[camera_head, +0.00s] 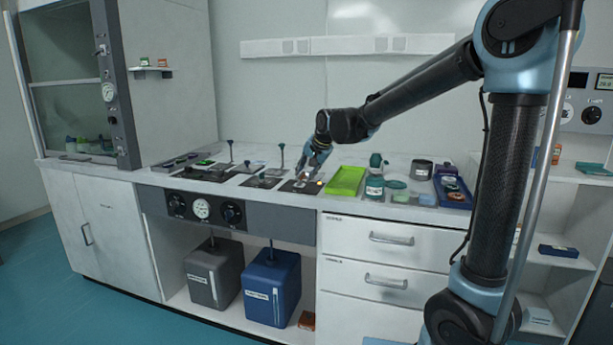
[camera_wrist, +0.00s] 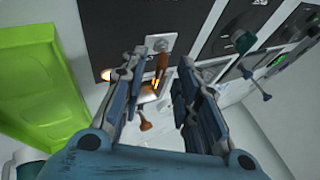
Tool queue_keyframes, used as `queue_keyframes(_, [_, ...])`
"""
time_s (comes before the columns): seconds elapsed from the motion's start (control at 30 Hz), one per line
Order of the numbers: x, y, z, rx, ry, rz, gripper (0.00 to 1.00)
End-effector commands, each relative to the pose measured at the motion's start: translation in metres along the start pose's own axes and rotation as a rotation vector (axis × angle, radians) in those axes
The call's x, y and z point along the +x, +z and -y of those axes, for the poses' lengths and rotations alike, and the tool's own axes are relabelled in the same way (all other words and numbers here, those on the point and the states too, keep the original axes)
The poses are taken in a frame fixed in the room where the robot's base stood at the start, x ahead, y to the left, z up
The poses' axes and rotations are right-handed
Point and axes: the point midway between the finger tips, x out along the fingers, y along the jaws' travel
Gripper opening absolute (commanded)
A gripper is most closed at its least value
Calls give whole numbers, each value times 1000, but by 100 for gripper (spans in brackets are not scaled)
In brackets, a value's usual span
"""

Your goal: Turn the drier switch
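My gripper (camera_head: 314,168) is low over a dark plate (camera_head: 288,187) on the bench, left of the green tray. In the wrist view my gripper (camera_wrist: 162,58) is open, with its two fingers apart. Between the fingertips shows a small brown lever (camera_wrist: 161,66) on a pale square mount (camera_wrist: 172,42). I cannot tell whether either finger touches it. A second brown knob (camera_wrist: 145,125) and a small orange glow lie below it in the picture. No readable label shows which control is the drier switch.
The green tray (camera_head: 344,181) stands close to the right of my gripper. Valves on thin stems (camera_head: 281,155) stand to its left. Bottles and dishes (camera_head: 375,187) lie further right. A fume hood (camera_head: 70,85) is at the far left.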

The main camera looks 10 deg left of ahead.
Motion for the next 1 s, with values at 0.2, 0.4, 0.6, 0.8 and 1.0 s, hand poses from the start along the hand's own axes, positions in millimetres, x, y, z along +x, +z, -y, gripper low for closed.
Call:
queue_keyframes(0.2, [11, 0, 0, 0, 0, 0, 29])
queue_keyframes(0.4, [12, 0, 0, 0, 0, 0, 29])
queue_keyframes(0.6, [12, 0, 0, 0, 0, 0, 4])
queue_keyframes(0.8, [12, 0, 0, 0, 0, 0, 0])
queue_keyframes(1.0, [12, 0, 1, -7, 16, 0, 0])
